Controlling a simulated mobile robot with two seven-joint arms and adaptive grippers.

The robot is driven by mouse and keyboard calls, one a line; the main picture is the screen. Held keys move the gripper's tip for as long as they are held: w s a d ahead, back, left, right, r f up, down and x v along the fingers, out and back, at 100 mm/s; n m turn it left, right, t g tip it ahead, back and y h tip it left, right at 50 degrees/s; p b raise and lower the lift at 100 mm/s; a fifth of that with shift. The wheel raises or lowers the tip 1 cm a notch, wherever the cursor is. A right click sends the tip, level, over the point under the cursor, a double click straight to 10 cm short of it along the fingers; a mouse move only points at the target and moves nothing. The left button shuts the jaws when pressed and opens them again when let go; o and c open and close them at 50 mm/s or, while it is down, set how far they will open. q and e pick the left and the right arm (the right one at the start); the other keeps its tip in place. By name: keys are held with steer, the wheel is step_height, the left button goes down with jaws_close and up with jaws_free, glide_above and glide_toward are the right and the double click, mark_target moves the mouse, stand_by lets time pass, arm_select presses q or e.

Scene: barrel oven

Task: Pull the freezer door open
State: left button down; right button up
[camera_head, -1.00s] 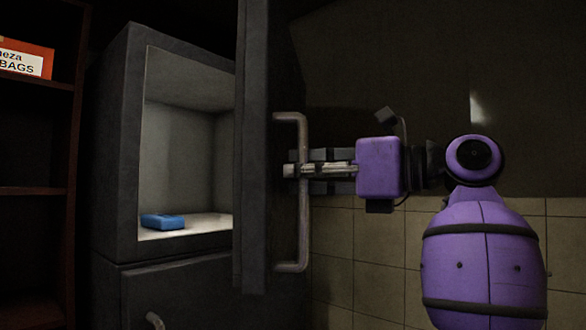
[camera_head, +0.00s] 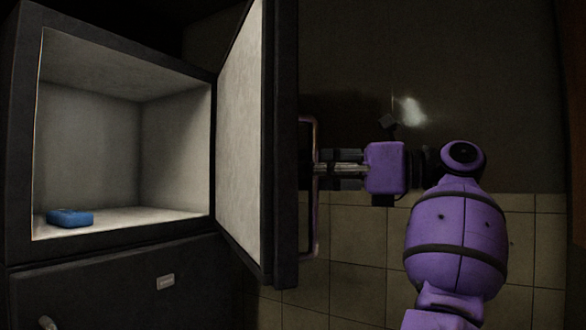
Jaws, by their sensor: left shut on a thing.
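The freezer door (camera_head: 241,150) stands wide open, its pale inner face and dark edge showing. Its long vertical handle (camera_head: 316,225) is on the outer side, at the right of the door. My left gripper (camera_head: 318,168) is shut on the handle at about mid-height; the door's edge partly hides the fingertips. The freezer compartment (camera_head: 175,150) is open to view, with pale walls. My right gripper is out of view.
A small blue box (camera_head: 70,218) lies on the freezer compartment's floor. Below is a dark lower door (camera_head: 120,285) with a small pale label (camera_head: 166,282). A tiled wall (camera_head: 355,255) stands behind my arm.

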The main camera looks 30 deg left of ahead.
arm_select(q)
steer(key=shift+w+d+f, duration=0.25)
steer(key=shift+w+d, duration=0.4)
steer(key=shift+w, duration=0.2)
steer(key=c, duration=2)
jaws_free()
steer(key=shift+o, duration=1.4)
steer(key=shift+s+d+r, duration=0.1)
steer(key=shift+d+r, duration=0.05)
steer(key=shift+d, duration=0.2)
steer(key=shift+a, duration=0.1)
steer(key=shift+a, duration=0.1)
steer(key=w+d, duration=0.1)
steer(key=d, duration=0.6)
steer(key=shift+d, duration=0.25)
